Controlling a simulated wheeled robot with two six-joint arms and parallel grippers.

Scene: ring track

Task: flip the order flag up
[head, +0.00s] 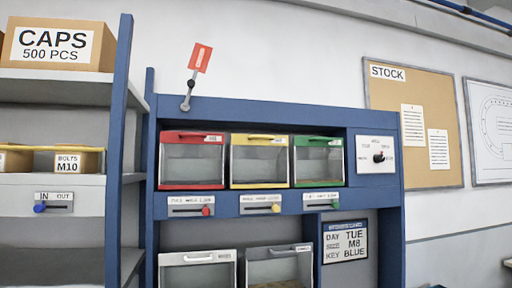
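The order flag (201,58) is a red plate with a small white mark, on a short grey arm. The arm rises from a pivot (185,106) on the top left of the blue cabinet. The flag points up and leans slightly to the right, above the cabinet top. Neither of my grippers is in view.
The blue cabinet (270,108) holds red (192,165), yellow (258,165) and green (318,165) fronted bins with sliders below. A dial panel (376,154) is at its right. A shelf unit (126,120) stands close on the left. The wall around the flag is clear.

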